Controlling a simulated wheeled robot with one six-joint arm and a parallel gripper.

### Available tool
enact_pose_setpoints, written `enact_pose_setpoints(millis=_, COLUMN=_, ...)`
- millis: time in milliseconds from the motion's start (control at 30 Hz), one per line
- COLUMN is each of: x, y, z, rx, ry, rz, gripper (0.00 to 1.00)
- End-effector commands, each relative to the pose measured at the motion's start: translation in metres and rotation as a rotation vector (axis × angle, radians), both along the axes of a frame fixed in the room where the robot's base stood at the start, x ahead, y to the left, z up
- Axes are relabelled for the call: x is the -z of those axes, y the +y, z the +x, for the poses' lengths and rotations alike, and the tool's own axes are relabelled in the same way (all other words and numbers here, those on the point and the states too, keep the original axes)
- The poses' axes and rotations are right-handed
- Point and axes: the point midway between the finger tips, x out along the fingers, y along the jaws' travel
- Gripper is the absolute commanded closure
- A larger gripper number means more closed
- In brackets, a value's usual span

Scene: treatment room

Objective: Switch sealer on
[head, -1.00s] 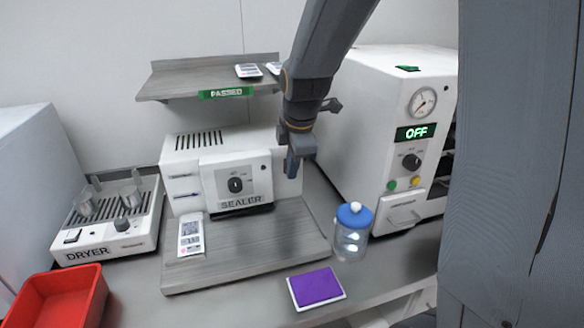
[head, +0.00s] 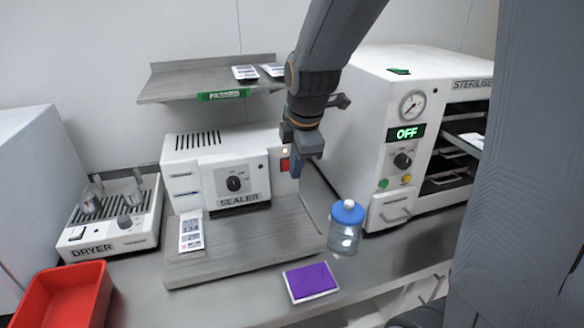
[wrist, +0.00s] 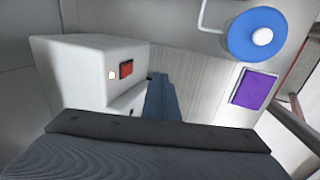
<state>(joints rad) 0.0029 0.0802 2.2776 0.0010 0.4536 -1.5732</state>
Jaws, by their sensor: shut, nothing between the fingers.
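The sealer (head: 240,165) is a white box with a dark dial (head: 233,184) on its front, standing at the back of a grey wooden board. A red switch (head: 285,164) shows on its right side, with a small pale lit spot beside it. The wrist view shows the same red switch (wrist: 127,69) and a pale yellow lamp (wrist: 112,75) on the white side wall. My gripper (head: 296,172) is shut and empty, pointing down just right of the switch. In the wrist view its fingers (wrist: 160,95) are together, apart from the switch.
A jar with a blue lid (head: 347,212) stands right of the board, near a purple pad (head: 311,281). The sterilizer (head: 375,130), reading OFF, stands close on the right. A shelf (head: 165,88) hangs above. The dryer (head: 110,225) and a red bin (head: 62,295) are at left.

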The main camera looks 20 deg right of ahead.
Motion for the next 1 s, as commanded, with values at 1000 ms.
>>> enact_pose_setpoints(millis=1000, x=-0.028, y=0.002, z=-0.057, rx=0.273, ry=0.049, rz=0.087, gripper=1.0)
